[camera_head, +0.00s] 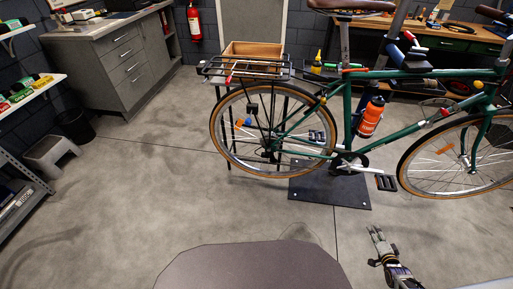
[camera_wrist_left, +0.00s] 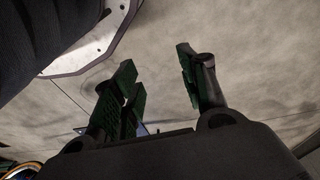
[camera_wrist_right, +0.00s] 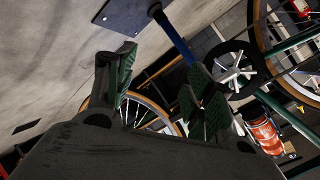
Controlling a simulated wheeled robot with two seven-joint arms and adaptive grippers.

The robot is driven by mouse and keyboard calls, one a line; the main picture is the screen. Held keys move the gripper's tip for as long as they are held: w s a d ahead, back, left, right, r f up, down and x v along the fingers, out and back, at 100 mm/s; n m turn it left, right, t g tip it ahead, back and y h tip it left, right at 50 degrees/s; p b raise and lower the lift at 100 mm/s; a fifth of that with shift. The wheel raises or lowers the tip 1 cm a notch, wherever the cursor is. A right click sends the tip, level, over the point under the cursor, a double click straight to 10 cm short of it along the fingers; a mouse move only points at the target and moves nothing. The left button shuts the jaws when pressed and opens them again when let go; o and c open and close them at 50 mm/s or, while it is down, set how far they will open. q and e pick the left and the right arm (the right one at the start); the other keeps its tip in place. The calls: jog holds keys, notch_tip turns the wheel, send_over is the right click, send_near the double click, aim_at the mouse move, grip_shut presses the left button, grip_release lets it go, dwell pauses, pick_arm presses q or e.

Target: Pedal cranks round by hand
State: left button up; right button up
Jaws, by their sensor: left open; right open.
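The green bicycle (camera_head: 402,135) is held up by a repair stand. Its crank and chainring (camera_head: 348,160) are low at the middle of the frame. One pedal (camera_head: 386,184) is on the near right, and another (camera_head: 317,136) is up and to the left. My right gripper (camera_head: 376,230) is open and empty, below and apart from the near pedal. In the right wrist view its fingers (camera_wrist_right: 162,64) are spread, with the chainring (camera_wrist_right: 231,73) beyond, to the right. My left gripper (camera_wrist_left: 157,64) shows only in its wrist view, open and empty over the floor.
The stand's dark base plate (camera_head: 330,194) lies under the crank. The rear wheel (camera_head: 226,150) and front wheel (camera_head: 424,179) flank it. An orange bottle (camera_head: 370,117) is on the frame. A grey cabinet (camera_head: 125,65) stands back left. The floor in the left foreground is clear.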

pick_arm(q)
notch_tip(320, 180, up, 6)
jog(key=w+d+b, duration=0.1)
jog(key=w+b, duration=0.1)
jog(key=b, duration=0.8)
jog(key=shift+d, duration=0.15)
pick_arm(e)
jog(key=w+d+r+m+t+h, duration=0.1)
jog(key=w+d+r+m+t, duration=0.4)
jog(key=w+d+r, duration=0.3)
jog(key=shift+w+d+r+m+h, duration=0.15)
jog(key=shift+w+r+m+h, duration=0.25)
jog(key=shift+m, duration=0.5)
pick_arm(q)
jog(key=shift+w, duration=0.1)
pick_arm(e)
jog(key=shift+w+r, duration=0.1)
jog(key=shift+w, duration=0.1)
